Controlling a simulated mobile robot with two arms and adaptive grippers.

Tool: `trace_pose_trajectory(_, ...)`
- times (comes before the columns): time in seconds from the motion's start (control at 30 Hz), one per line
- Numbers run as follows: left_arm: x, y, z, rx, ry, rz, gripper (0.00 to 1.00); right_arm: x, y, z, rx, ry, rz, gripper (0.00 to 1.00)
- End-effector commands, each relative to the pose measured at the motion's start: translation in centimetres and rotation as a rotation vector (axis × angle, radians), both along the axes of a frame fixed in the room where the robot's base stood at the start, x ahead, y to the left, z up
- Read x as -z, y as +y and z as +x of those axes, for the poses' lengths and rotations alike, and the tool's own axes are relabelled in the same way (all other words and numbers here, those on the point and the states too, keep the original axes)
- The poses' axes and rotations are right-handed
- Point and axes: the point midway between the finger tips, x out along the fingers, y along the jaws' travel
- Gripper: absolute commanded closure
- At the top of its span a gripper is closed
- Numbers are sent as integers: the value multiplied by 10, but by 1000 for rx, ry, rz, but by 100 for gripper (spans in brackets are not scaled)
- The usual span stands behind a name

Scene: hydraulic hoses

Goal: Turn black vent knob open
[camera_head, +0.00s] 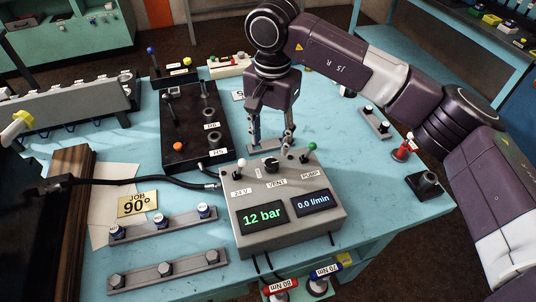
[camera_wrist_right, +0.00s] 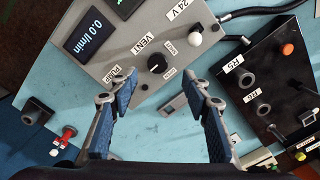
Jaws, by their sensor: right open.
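The black vent knob (camera_head: 271,165) sits on top of the grey control box (camera_head: 290,233), above the VENT label. In the right wrist view the knob (camera_wrist_right: 157,63) shows as a round black cap with a light mark, between the VENT label and another small label. My right gripper (camera_head: 270,142) points down just behind the knob. In the right wrist view its two blue-grey fingers (camera_wrist_right: 161,86) are spread wide, with nothing between them. The knob lies a little beyond the fingertips, apart from both.
A white-tipped 24 V switch (camera_head: 241,165) and a green-tipped PUMP switch (camera_head: 311,148) flank the knob closely. The box displays read 12 bar and 0.0 l/min. A black block (camera_head: 190,125) with ports stands behind left. A black hose (camera_head: 130,181) runs to the box.

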Motion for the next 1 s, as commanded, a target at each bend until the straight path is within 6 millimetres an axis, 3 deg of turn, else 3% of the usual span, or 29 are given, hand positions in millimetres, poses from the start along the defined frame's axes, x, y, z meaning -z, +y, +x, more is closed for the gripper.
trace_pose_trajectory(0.53,-30,0,-2,-1,3,0,60,69,-4,0,0,0,-13,56)
trace_pose_trajectory(0.87,-30,0,-2,-2,3,-1,60,76,-3,1,-1,-2,-12,56)
trace_pose_trajectory(1.0,-30,0,-2,-2,3,-1,60,76,-3,1,-1,-2,-12,69)
